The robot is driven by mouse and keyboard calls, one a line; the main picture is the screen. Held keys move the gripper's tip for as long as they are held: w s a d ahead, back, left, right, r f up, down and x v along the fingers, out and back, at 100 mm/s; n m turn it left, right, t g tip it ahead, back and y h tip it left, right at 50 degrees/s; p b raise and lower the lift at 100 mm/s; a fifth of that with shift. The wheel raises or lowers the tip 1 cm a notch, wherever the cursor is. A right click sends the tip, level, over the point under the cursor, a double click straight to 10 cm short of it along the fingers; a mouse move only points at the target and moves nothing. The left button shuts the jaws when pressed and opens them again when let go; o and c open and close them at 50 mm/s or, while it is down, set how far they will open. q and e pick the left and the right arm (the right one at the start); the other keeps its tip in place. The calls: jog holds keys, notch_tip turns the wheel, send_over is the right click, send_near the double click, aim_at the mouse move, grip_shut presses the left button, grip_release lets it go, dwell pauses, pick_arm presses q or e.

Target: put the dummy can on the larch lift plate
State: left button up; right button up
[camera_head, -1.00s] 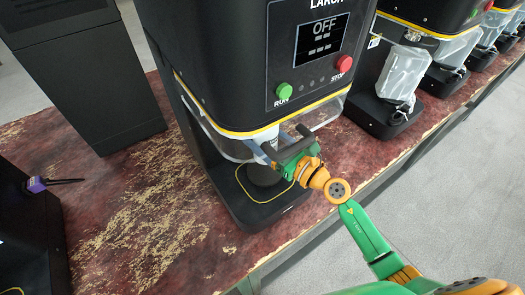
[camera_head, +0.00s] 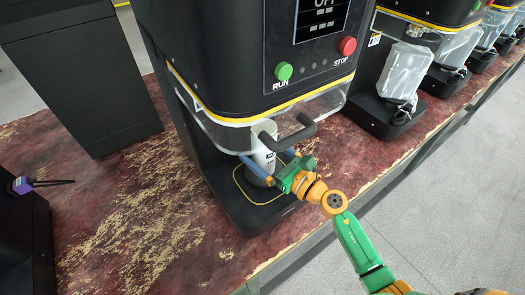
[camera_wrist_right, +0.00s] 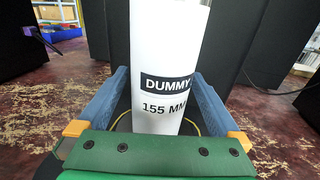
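The dummy can (camera_head: 263,152) is a white cylinder with a black label, upright inside the machine marked LARCH. My right gripper (camera_head: 268,167) reaches in from the front right, its two blue fingers on either side of the can. In the right wrist view the fingers press against the sides of the can (camera_wrist_right: 165,55), which reads DUMMY and 155 MM. The round dark lift plate (camera_head: 252,181) lies under the can, mostly hidden by it and a finger. I cannot tell whether the can's bottom touches it. My left gripper is not in view.
A clear guard (camera_head: 330,101) with a dark bar handle (camera_head: 293,136) is just above my right gripper. The green RUN button (camera_head: 283,72) and red STOP button (camera_head: 347,46) are above. More seamers stand to the right.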

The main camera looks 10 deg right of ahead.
jog(key=shift+s+r, duration=0.1)
jog(key=shift+r, duration=0.1)
jog(key=b+v, duration=0.1)
jog(key=v, duration=0.2)
jog(key=b+v, duration=0.1)
jog(key=v, duration=0.3)
jog(key=b+v, duration=0.1)
jog(key=v, duration=0.3)
jog(key=shift+f, duration=0.35)
jog(key=shift+s+d+r, duration=0.25)
jog(key=shift+s+d, duration=0.05)
jog(key=shift+s, duration=0.05)
